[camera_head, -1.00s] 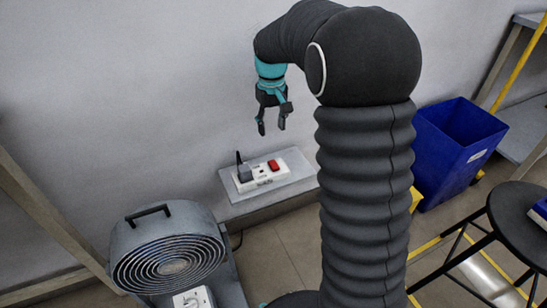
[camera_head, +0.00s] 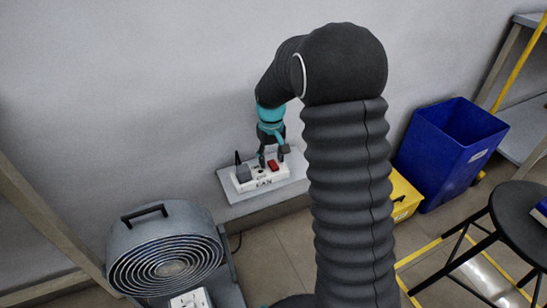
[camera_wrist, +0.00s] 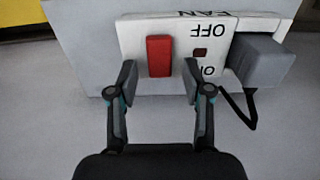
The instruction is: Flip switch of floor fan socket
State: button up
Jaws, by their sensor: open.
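The white fan socket (camera_head: 246,185) sits on a small grey wall shelf. Its red switch (camera_head: 273,165) is at the right part of the socket, and it also shows in the wrist view (camera_wrist: 159,56), upright between the fingers. My gripper (camera_head: 272,158) is open just above the socket; in the wrist view its two fingertips (camera_wrist: 159,82) lie on either side of the red switch, with a gap to each side. Whether they touch the socket face cannot be told. A grey plug (camera_wrist: 262,62) with a black cord is in the socket, beside the OFF and partly hidden ON labels.
The grey shelf (camera_head: 232,211) borders the socket. A floor fan (camera_head: 168,262) stands below at left. A blue bin (camera_head: 436,160), a yellow box (camera_head: 403,195) and a black stool (camera_head: 515,215) are at right. The wall above the shelf is clear.

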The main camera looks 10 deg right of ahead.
aim_at(275, 166)
grip_shut()
jog(key=shift+s+f+t+b, duration=0.15)
jog(key=shift+t+b, duration=0.35)
jog(key=shift+b, duration=0.45)
jog(key=shift+s+d+r+t+b, duration=0.1)
jog(key=shift+r+t+b, duration=0.1)
jog(key=shift+t+b, duration=0.25)
grip_release()
notch_tip(275, 166, up, 12)
jog(key=s, duration=0.2)
jog(key=shift+d, duration=0.15)
